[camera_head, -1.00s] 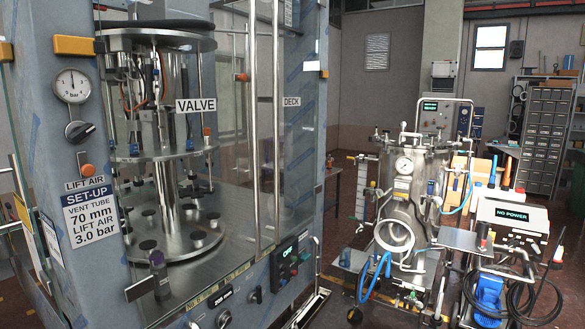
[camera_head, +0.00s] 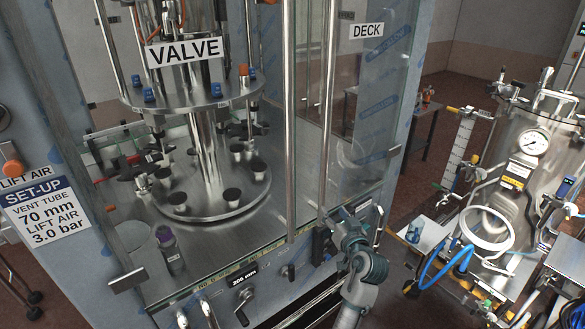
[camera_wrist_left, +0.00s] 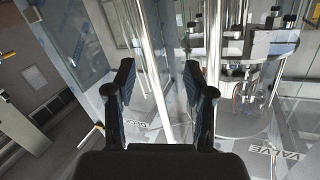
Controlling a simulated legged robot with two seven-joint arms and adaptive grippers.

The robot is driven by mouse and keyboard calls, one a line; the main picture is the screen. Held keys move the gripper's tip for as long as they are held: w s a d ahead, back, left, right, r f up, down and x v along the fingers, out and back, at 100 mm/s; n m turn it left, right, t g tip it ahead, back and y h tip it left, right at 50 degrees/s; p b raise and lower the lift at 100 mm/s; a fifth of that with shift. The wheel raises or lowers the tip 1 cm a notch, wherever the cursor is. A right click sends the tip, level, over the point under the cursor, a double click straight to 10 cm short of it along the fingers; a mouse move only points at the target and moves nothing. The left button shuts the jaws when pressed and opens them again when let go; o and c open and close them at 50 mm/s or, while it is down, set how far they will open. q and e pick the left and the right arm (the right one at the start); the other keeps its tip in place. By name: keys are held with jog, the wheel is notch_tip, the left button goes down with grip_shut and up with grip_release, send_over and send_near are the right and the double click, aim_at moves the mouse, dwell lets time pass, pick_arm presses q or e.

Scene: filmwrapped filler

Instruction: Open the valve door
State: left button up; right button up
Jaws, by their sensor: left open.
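The valve door is the clear panel with the VALVE label (camera_head: 184,50). It looks shut, with an upright steel bar (camera_head: 290,120) near its right edge. A second upright bar (camera_head: 328,120) stands beside it, near the panel with the DECK label (camera_head: 367,31). My left gripper (camera_head: 350,228) is low in front of the cabinet, near the lower end of the second bar. In the left wrist view its fingers (camera_wrist_left: 160,85) are apart and empty. A steel bar shows beyond them in the gap; contact is not visible. My right gripper is not in view.
Inside the cabinet stands a steel turret (camera_head: 215,205) with black-topped parts. A purple-capped bottle (camera_head: 168,250) stands at the front. Below are a crank (camera_head: 243,305) and a 206 mm label. At right, a steel tank (camera_head: 525,170) with hoses stands beyond floor space.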

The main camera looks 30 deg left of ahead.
aim_at(292, 151)
pick_arm(q)
jog(key=s+a+r+n+g+y+p, duration=0.1)
jog(key=s+r+n+y, duration=0.15)
jog(key=r, duration=0.45)
jog(key=s+a+r+n+g+y, duration=0.1)
jog(key=s+a+r+n, duration=0.2)
jog(key=r, duration=0.5)
jog(key=shift+m+h, duration=0.25)
jog(key=shift+m, duration=0.1)
jog(key=p+x, duration=0.2)
jog(key=x, duration=0.5)
jog(key=p+x, duration=0.3)
jog(key=x, duration=0.5)
jog(key=shift+w+d, duration=0.2)
jog(key=shift+w, duration=0.1)
jog(key=shift+w+a+f, duration=0.15)
jog(key=shift+w+a, duration=0.1)
jog(key=shift+a, duration=0.2)
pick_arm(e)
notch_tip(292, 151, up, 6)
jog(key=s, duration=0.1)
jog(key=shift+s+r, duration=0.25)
pick_arm(q)
jog(key=shift+c, duration=0.3)
jog(key=shift+d, duration=0.1)
grip_shut()
